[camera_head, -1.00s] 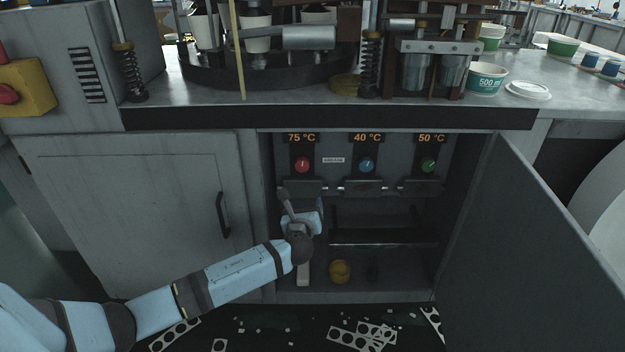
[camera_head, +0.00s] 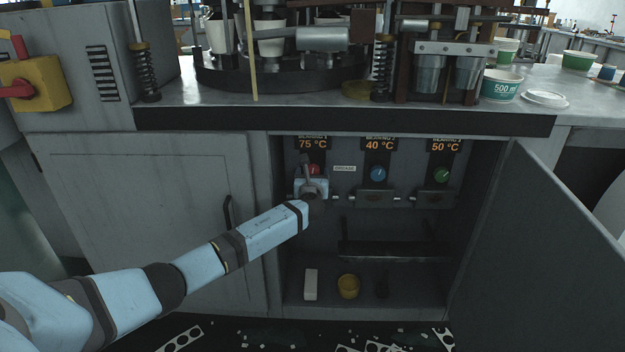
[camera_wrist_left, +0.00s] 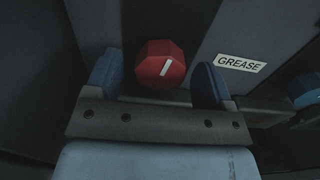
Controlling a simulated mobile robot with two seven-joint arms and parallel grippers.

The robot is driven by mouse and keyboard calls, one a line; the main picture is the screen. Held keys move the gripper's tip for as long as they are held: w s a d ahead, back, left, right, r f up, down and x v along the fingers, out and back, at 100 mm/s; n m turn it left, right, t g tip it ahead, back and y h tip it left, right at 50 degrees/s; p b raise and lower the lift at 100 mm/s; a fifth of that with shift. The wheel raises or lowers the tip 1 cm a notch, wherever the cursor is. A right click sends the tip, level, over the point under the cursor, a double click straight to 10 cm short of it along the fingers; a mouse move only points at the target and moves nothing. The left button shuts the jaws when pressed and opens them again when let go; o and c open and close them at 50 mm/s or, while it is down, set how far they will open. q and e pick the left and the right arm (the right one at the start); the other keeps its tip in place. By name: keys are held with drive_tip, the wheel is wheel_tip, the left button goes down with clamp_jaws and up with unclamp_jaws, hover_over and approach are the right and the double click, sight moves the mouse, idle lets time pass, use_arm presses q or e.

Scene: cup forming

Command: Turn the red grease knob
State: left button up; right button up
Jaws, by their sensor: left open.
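The red grease knob (camera_head: 314,170) is on the panel inside the open cabinet, under the 75 °C display (camera_head: 313,144). In the left wrist view the red knob (camera_wrist_left: 160,64) is eight-sided, with a slanted white mark on its face. My left gripper (camera_head: 312,178) is at the knob and partly covers it in the head view. Its two blue fingers (camera_wrist_left: 157,80) are open, one on each side of the knob, with gaps showing between them and it. My right gripper is not in view.
A blue knob (camera_head: 378,174) and a green knob (camera_head: 441,175) are to the right. A GREASE label (camera_wrist_left: 240,64) is beside the red knob. The cabinet door (camera_head: 540,250) stands open at the right.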

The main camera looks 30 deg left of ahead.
use_arm(q)
drive_tip(key=shift+w+a, duration=0.25)
drive_tip(key=shift+w, duration=0.2)
